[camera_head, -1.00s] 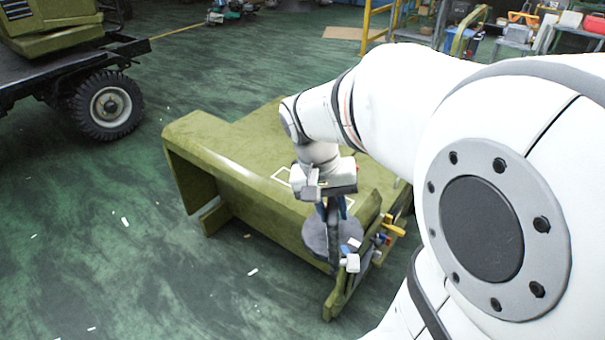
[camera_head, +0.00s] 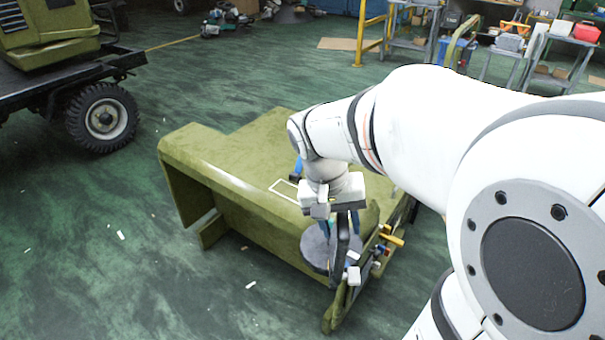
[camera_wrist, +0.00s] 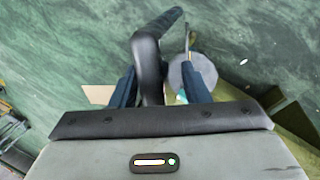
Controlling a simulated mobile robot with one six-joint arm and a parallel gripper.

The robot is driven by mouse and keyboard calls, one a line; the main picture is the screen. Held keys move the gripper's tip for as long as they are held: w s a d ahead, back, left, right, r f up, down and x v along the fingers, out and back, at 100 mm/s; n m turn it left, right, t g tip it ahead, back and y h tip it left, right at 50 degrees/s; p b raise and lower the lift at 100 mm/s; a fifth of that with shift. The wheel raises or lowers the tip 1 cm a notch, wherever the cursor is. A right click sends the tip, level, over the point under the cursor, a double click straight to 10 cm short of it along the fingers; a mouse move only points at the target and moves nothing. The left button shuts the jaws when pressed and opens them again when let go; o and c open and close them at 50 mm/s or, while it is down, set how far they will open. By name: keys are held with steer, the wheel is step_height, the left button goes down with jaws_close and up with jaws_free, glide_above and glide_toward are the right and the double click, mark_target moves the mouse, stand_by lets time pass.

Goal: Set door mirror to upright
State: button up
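A black curved piece (camera_head: 342,236), which looks like the door mirror or its arm, stands at the near right end of the green vehicle body (camera_head: 235,165). A grey round disc (camera_head: 314,250) is beside it. My gripper (camera_head: 340,224) points down over this end, one blue finger on each side of the black piece. In the wrist view the black piece (camera_wrist: 150,68) bends between the fingers of my gripper (camera_wrist: 162,84), nearer the left one. The fingers are apart, and I see no clear grip. The grey disc (camera_wrist: 180,74) shows behind the right finger. The mirror's exact tilt is unclear.
Yellow, red and white small parts (camera_head: 384,243) crowd the body's right edge. A blue and black item (camera_head: 297,170) lies behind my gripper. A vehicle with a black wheel (camera_head: 104,118) stands at far left. Metal carts (camera_head: 510,55) are at back right. Green floor at left is mostly clear.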

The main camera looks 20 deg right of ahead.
steer(key=v, duration=0.8)
